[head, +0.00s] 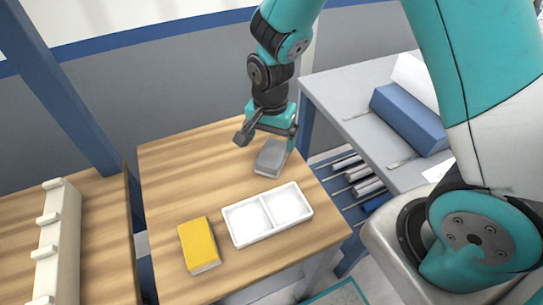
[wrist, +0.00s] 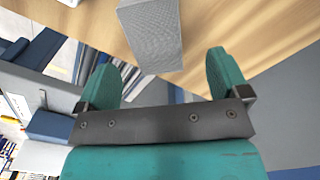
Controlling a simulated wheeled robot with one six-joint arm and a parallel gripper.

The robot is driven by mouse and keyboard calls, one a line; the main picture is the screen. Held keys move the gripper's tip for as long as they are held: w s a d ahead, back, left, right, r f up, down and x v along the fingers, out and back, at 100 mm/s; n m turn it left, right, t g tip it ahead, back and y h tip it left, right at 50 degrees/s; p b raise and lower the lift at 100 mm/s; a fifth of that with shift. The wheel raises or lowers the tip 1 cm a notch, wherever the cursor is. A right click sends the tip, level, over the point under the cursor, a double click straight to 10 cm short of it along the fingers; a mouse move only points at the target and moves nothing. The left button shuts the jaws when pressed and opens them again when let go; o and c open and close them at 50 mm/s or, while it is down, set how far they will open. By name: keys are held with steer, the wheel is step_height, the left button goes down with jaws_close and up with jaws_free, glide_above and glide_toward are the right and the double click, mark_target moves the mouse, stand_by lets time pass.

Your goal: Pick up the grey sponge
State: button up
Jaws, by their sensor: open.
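The grey sponge (head: 271,157) lies on the wooden table near its far right edge in the head view. In the wrist view the sponge (wrist: 152,32) shows as a grey block at the top, ahead of the fingertips and between their lines. My gripper (head: 266,133) is just above and behind the sponge in the head view. In the wrist view my gripper (wrist: 166,72) has its two teal fingers wide apart with nothing between them. The sponge looks apart from both fingers. The exact height gap cannot be told.
A white two-part tray (head: 267,214) and a yellow sponge (head: 199,245) stand on the wooden table (head: 177,176), nearer the front. A grey side table (head: 340,95) with a blue block (head: 410,117) is on the right. A cream rack (head: 58,245) stands at the left.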

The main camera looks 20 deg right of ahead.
mark_target(272, 154)
steer(key=shift+s+f+p, duration=0.15)
steer(key=shift+s+f, duration=0.05)
steer(key=shift+f, duration=1.3)
steer(key=shift+s+f+p, duration=0.15)
steer(key=shift+s+f, duration=0.05)
steer(key=shift+f, duration=1.25)
steer(key=c, duration=1.1)
steer(key=shift+o, duration=0.2)
steer(key=shift+r, duration=0.15)
step_height(272, 154, up, 20)
